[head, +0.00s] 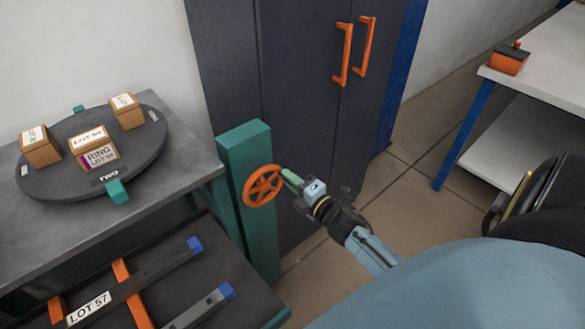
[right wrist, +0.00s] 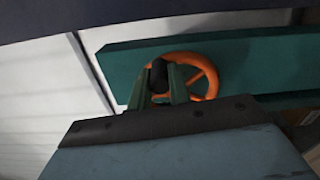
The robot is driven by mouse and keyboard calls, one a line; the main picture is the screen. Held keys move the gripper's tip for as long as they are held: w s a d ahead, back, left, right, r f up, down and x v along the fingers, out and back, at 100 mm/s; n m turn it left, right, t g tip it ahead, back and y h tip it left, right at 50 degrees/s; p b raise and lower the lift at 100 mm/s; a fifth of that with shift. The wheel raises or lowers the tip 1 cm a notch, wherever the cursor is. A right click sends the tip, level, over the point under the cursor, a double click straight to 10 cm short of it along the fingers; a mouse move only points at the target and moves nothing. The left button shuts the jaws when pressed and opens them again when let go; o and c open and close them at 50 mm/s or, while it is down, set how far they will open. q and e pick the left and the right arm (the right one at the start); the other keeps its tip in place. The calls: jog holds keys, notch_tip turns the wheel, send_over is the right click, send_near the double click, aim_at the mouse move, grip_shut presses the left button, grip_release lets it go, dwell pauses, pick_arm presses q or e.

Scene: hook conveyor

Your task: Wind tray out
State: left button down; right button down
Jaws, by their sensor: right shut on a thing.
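An orange handwheel (head: 262,186) is mounted on the green post (head: 243,150) in the head view. The wheel also shows in the right wrist view (right wrist: 207,82). My right gripper (head: 288,176) is at the right side of the wheel. In the right wrist view its two green fingers are shut on the wheel's black knob (right wrist: 159,74). A dark tray (head: 238,272) lies low at the bottom left, beside the post. On it are dark bars with blue ends (head: 195,244), orange strips (head: 121,270) and a LOT 57 label (head: 88,309). My left gripper is out of view.
A grey table (head: 185,181) at the left bears a dark turntable (head: 150,150) marked TWO, with several small boxes (head: 93,149). A dark cabinet (head: 290,90) with orange handles stands behind the post. A white-topped bench (head: 560,60) is at the upper right. Tiled floor lies between.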

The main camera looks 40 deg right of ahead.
aim_at(268, 172)
jog(key=shift+a+r+n, duration=0.25)
jog(key=shift+r+n, duration=0.25)
jog(key=shift+n, duration=0.5)
jog(key=n, duration=0.1)
jog(key=a+r+n, duration=0.1)
jog(key=shift+n, duration=0.4)
jog(key=n, duration=0.1)
jog(key=a+n, duration=0.1)
jog(key=n, duration=0.1)
jog(key=shift+a+r, duration=0.25)
jog(key=shift+r, duration=0.15)
jog(key=shift+s+a+r+n+b, duration=0.15)
jog(key=shift+a+n+b, duration=0.25)
jog(key=shift+n, duration=0.7)
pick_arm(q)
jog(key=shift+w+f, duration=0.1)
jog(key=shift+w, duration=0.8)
pick_arm(e)
jog(key=shift+a+r+n, duration=0.1)
jog(key=shift+a+n, duration=0.2)
jog(key=shift+n, duration=0.3)
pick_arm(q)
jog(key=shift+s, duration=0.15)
pick_arm(e)
jog(key=c, duration=1.3)
grip_release()
